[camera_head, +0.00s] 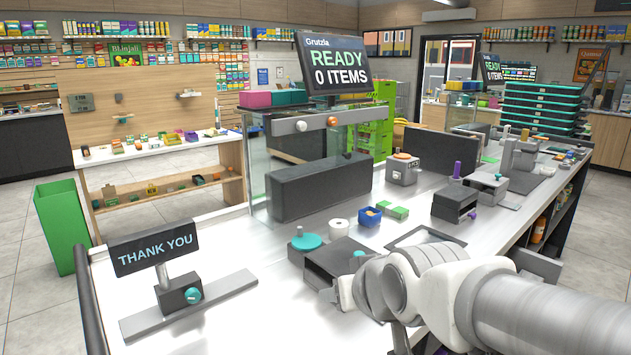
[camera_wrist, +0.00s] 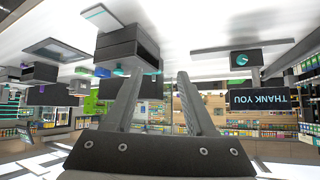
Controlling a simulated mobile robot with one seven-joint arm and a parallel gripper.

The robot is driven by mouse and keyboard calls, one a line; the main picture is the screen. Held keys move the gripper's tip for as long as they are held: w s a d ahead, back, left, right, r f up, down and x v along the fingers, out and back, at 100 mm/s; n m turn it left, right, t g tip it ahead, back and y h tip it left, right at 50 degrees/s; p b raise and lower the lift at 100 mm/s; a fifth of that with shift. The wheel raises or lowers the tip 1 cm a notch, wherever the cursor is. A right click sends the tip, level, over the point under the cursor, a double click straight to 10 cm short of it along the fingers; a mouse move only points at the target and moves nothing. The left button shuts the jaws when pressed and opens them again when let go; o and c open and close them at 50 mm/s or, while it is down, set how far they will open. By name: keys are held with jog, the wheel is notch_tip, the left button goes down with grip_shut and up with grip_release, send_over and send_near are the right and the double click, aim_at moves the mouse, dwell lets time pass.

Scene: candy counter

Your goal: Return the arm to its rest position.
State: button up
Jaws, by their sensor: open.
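My white and grey arm reaches in from the lower right in the head view, over the counter (camera_head: 240,318). My gripper (camera_head: 333,293) points left over the counter, partly hidden by my wrist. In the wrist view, which is upside down, its two fingers (camera_wrist: 158,88) are spread apart with nothing between them. A dark open-fronted box (camera_head: 338,262) stands close behind the gripper in the head view. The same box (camera_wrist: 128,45) shows beside a fingertip in the wrist view; I cannot tell how wide the gap is.
A "THANK YOU" sign stand (camera_head: 155,247) stands on the left of the counter. A teal-topped device (camera_head: 306,241), a paper roll (camera_head: 339,228) and a blue bin (camera_head: 370,216) stand behind the dark box. A glass case (camera_head: 255,165) rises farther back. Bare counter lies between sign and box.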

jog(key=s+d+f+m+g+h, duration=0.2)
jog(key=s+d+g+h, duration=0.1)
jog(key=s+d, duration=0.75)
jog(key=s+a+r+p, duration=0.1)
jog(key=s+r+p, duration=0.2)
jog(key=r+p, duration=0.8)
jog(key=shift+r+m+g+p, duration=0.3)
jog(key=shift+r+g+p, duration=0.1)
jog(key=shift+p, duration=0.2)
jog(key=shift+a, duration=0.1)
